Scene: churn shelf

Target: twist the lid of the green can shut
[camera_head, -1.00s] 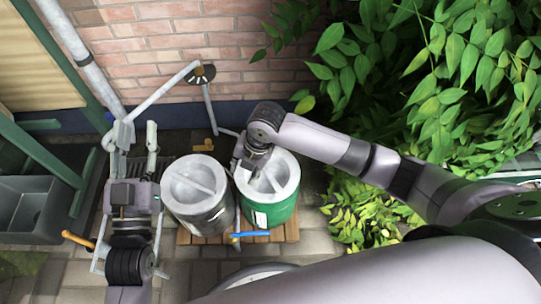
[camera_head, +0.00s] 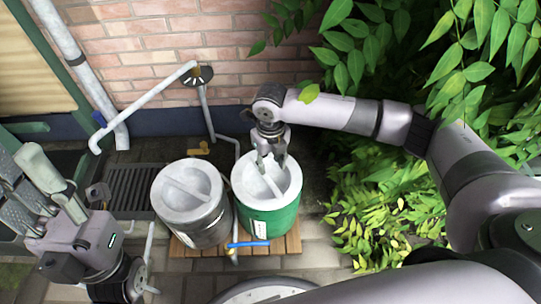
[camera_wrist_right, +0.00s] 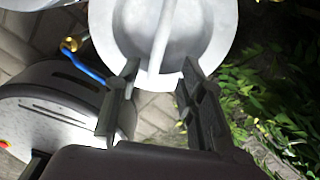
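The green can (camera_head: 272,224) stands upright on a wooden pallet, with its pale grey lid (camera_head: 282,192) on top. A raised bar crosses the lid; the lid also shows in the right wrist view (camera_wrist_right: 200,38). My right gripper (camera_head: 272,162) is over the back part of this lid.
A grey can (camera_head: 208,222) with a similar barred lid stands close on the left. A blue-handled tap (camera_head: 247,244) is in front of the cans. A pipe (camera_head: 140,108) and brick wall (camera_head: 240,50) are behind. Leaves (camera_head: 390,190) crowd the right. The wooden pallet (camera_head: 292,240) carries both cans.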

